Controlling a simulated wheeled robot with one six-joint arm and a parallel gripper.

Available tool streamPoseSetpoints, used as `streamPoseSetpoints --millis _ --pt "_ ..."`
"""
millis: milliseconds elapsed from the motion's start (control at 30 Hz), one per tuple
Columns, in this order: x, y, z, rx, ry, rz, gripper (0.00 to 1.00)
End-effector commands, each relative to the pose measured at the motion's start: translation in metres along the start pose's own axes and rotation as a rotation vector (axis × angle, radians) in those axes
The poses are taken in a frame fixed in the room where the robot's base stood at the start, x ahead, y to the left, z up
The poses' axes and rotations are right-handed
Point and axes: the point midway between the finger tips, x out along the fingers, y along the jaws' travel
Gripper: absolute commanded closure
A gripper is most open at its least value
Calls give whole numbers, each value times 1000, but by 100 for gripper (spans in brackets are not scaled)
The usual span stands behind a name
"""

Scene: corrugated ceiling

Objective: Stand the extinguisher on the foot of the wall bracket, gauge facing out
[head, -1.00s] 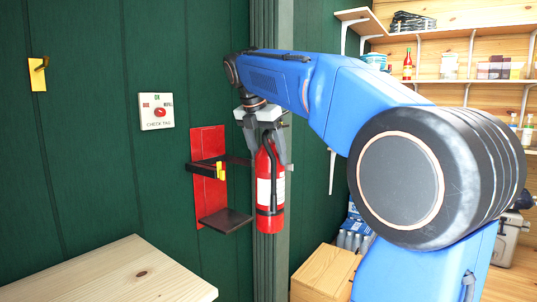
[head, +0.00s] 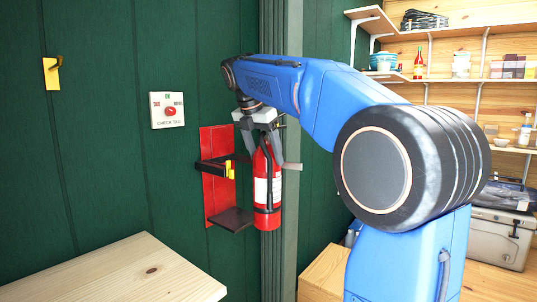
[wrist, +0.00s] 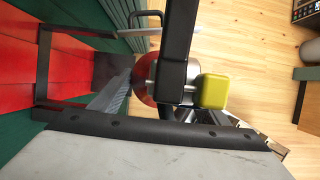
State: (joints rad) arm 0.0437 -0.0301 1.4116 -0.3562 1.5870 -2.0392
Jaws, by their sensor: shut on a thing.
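The red extinguisher (head: 275,217), with a white label and black hose, hangs upright from my gripper (head: 264,142), which is shut on its top part. The wall bracket has a red back plate (head: 217,192), black side arms with a yellow latch (head: 229,170), and a flat black foot (head: 232,220). The extinguisher is just right of the foot, its bottom near the foot's height; I cannot tell if they touch. In the wrist view, the extinguisher (wrist: 148,88) lies beyond a dark bar, with a yellow block (wrist: 213,92) beside it. I cannot tell which way the gauge faces.
A call box with a red button (head: 171,110) and a yellow hook (head: 52,73) are on the green wall. A pale wooden tabletop (head: 120,272) is at lower left. A wooden box (head: 325,275) stands on the floor at right, with shelves behind.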

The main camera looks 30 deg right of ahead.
Motion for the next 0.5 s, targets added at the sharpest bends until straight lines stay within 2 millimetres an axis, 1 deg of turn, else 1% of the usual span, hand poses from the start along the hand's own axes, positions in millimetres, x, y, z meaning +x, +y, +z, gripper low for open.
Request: streamPoseSetpoints --millis 500 --pt "2 24 -1 0 -3 4 94"
